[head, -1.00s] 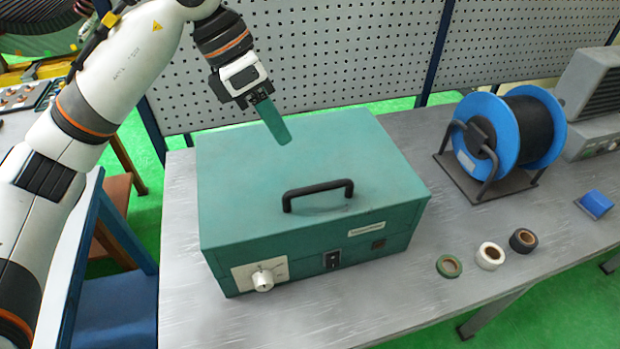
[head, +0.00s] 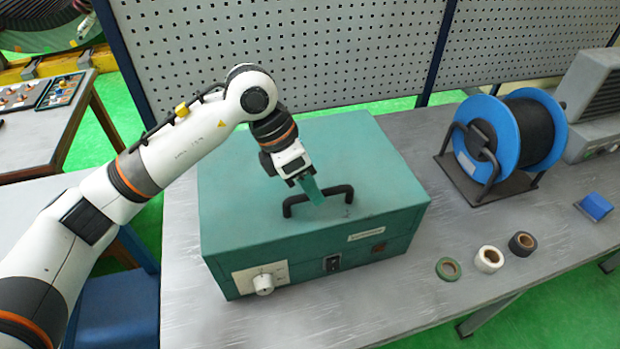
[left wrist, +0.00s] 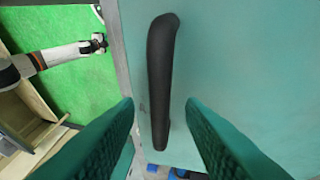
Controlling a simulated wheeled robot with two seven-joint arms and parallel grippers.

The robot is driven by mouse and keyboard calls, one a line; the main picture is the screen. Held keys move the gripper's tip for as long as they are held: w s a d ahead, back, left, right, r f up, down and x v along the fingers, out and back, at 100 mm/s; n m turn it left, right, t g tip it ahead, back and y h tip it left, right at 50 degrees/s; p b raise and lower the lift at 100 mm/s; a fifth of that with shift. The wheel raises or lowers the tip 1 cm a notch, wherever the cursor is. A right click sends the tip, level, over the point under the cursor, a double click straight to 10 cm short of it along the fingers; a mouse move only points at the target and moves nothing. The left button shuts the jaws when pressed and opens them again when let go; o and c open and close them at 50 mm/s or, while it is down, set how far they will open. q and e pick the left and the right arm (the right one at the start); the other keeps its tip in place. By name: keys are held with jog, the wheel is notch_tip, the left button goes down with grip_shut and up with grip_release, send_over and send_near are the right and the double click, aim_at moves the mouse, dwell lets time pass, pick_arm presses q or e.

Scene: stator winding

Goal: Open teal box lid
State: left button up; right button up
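The teal box (head: 240,210) stands on the grey workbench with its lid (head: 365,160) closed. A black bar handle (head: 300,196) is on the lid near the front edge. My left gripper (head: 314,196) is above the handle in the head view, its green fingers pointing down. In the left wrist view its two green fingers (left wrist: 162,130) are apart, with the black handle (left wrist: 160,80) showing between and beyond them. The handle lies roughly in line with the gap. I cannot tell any contact. My right gripper is not seen in the head view.
A blue cable reel (head: 485,140) stands on the bench (head: 420,290) to the right. Green, white and black tape rolls (head: 490,258) lie right of the box. A perforated panel (head: 300,50) stands behind. A small blue object (head: 595,206) lies at the far right.

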pick_arm(q)
jog(key=shift+f, duration=0.15)
jog(key=shift+c, duration=0.7)
grip_shut()
jog(key=shift+w, duration=0.1)
